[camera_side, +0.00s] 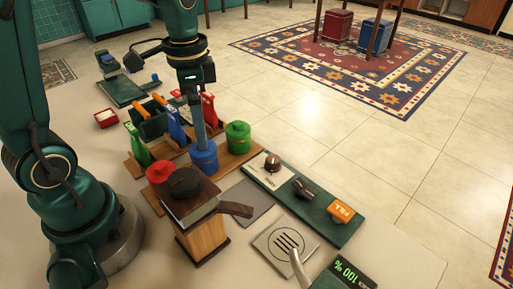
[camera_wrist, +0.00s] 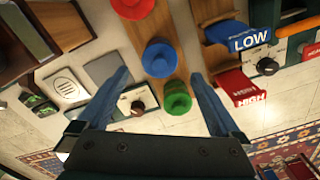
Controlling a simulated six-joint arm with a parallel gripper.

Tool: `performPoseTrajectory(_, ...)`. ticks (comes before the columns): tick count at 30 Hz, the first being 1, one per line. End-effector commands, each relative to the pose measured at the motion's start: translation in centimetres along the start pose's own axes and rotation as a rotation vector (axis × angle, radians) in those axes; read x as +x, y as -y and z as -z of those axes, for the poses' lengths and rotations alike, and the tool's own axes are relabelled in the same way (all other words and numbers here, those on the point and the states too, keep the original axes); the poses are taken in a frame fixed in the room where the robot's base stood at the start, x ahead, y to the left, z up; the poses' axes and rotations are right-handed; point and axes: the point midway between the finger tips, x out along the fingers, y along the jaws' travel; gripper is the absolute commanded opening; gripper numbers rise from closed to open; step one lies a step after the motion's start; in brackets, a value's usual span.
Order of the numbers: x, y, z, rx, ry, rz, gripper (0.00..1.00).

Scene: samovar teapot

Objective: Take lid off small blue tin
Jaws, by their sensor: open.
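The small blue tin (camera_side: 204,160) stands on a wooden board between a red-lidded tin (camera_side: 160,172) and a green tin (camera_side: 238,140). Its round lid is on. My gripper (camera_side: 201,140) points straight down over the blue tin and is open and empty. The side view shows its fingers lined up, partly hiding the lid's top. I cannot tell whether they touch it.
Red, blue and green lever handles stand behind the tins, including a red one (camera_side: 208,108). A wooden box with a dark handled pot (camera_side: 184,182) stands in front. A dark green panel (camera_side: 330,222) with knobs lies to the right.

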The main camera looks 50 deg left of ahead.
Motion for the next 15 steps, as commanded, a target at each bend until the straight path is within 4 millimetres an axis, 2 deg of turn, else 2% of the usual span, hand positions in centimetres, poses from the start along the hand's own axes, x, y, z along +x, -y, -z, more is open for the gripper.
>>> performPoseTrajectory(9, 3.7, -0.1, -0.1, -0.002, 0.003, -0.002, 1.0)
performPoseTrajectory(15, 4.5, -0.1, 0.0, -0.003, 0.001, 0.0, 1.0)
